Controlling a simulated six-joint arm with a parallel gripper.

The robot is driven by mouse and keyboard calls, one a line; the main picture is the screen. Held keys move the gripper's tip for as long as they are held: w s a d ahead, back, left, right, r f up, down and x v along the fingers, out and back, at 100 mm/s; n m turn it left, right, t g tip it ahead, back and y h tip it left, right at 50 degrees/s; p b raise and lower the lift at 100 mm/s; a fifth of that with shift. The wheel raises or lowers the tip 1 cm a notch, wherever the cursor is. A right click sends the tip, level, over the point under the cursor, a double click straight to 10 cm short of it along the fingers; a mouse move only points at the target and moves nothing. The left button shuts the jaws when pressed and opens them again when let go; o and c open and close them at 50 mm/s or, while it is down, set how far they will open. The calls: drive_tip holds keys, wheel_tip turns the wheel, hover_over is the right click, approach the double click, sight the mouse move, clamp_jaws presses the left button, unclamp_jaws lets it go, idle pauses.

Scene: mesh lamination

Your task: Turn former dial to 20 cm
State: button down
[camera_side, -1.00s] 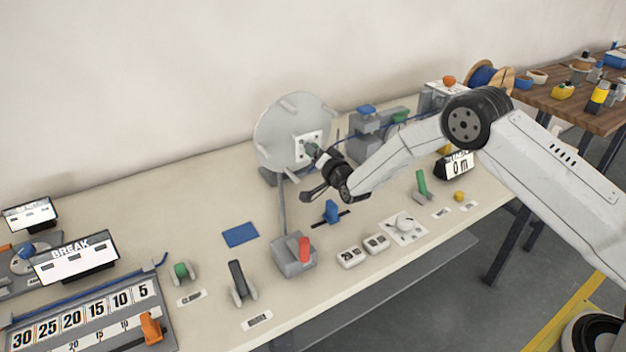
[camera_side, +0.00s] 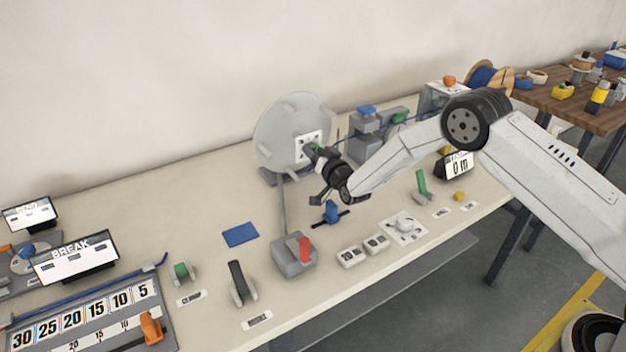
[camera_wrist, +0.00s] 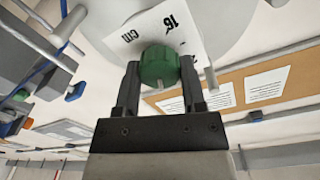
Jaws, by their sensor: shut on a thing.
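The former dial is a green ribbed knob (camera_wrist: 160,66) on a white label plate (camera_wrist: 196,48) in the wrist view. The plate shows "16" and "cm", tilted in the picture. My gripper (camera_wrist: 157,80) is shut on the green knob, a dark finger on either side. There my gripper (camera_side: 313,151) reaches the plate from the right and hides most of the knob.
A blue slider (camera_side: 331,211) stands below my gripper. A grey box with a red lever (camera_side: 304,249) is nearer the front. A grey machine with a blue top (camera_side: 366,112) stands right of the former. A blue pad (camera_side: 240,235) lies flat on the bench.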

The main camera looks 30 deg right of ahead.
drive_tip(key=shift+c, duration=0.9)
unclamp_jaws()
drive_tip(key=shift+s, duration=0.2)
drive_tip(key=s, duration=0.7)
drive_tip(key=shift+s+a, duration=0.15)
drive_tip(key=shift+s, duration=0.05)
